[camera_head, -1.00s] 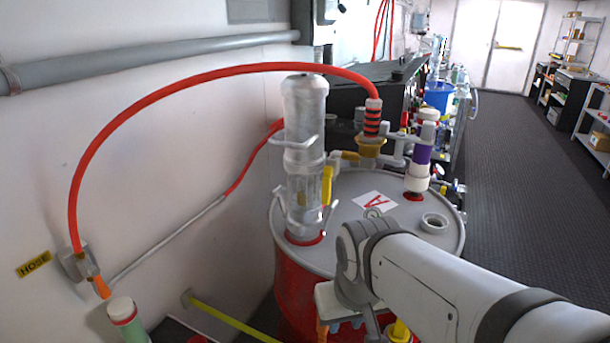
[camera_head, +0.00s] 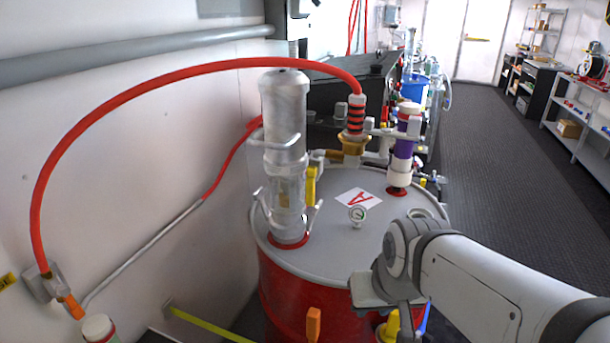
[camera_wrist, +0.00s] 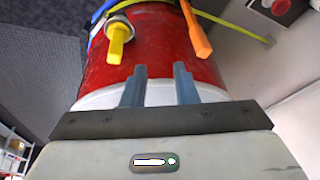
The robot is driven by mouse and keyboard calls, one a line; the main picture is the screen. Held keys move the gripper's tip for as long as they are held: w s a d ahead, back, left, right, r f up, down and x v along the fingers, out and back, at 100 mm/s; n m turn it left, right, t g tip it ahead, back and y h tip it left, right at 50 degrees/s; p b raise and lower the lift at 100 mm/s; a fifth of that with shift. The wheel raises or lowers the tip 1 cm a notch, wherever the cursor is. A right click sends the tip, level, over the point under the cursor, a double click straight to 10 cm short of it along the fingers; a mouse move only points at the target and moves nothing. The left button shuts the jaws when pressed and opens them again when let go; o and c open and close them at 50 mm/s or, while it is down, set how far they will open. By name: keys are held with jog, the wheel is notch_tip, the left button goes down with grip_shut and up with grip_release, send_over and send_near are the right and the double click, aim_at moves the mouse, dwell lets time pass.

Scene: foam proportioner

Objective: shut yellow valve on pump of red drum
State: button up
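The red drum (camera_head: 285,295) stands with its grey lid in the middle of the head view. The silver pump (camera_head: 285,120) rises upright from the left of the lid. A yellow valve handle (camera_head: 311,186) stands upright against the pump's right side. My gripper's fingers are hidden in the head view; its grey body (camera_head: 375,290) is at the drum's front right rim. In the wrist view my gripper (camera_wrist: 161,72) has its two fingers apart with nothing between them, in front of the drum. Another yellow handle (camera_wrist: 117,42) is on the drum's side, and it also shows in the head view (camera_head: 390,327).
An orange handle (camera_head: 313,325) is on the drum's front side. The floor at right is open.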

jog(key=w+a+r+n+t+y+b, duration=0.1)
jog(key=w+a+t, duration=0.2)
jog(key=w+a, duration=0.25)
jog(key=w+a+r+t+y+b, duration=0.1)
jog(key=w+a+r+t+y, duration=0.1)
jog(key=w+a, duration=0.3)
jog(key=m+t+h+b, duration=0.4)
jog(key=m+t+h, duration=0.2)
jog(key=t+h, duration=0.3)
send_near(310, 190)
jog(key=w+g+h, duration=0.1)
jog(key=w, duration=0.2)
jog(key=shift+h, duration=0.3)
jog(key=x, duration=0.8)
jog(key=shift+r, duration=0.25)
jog(key=shift+s, duration=0.1)
grip_shut()
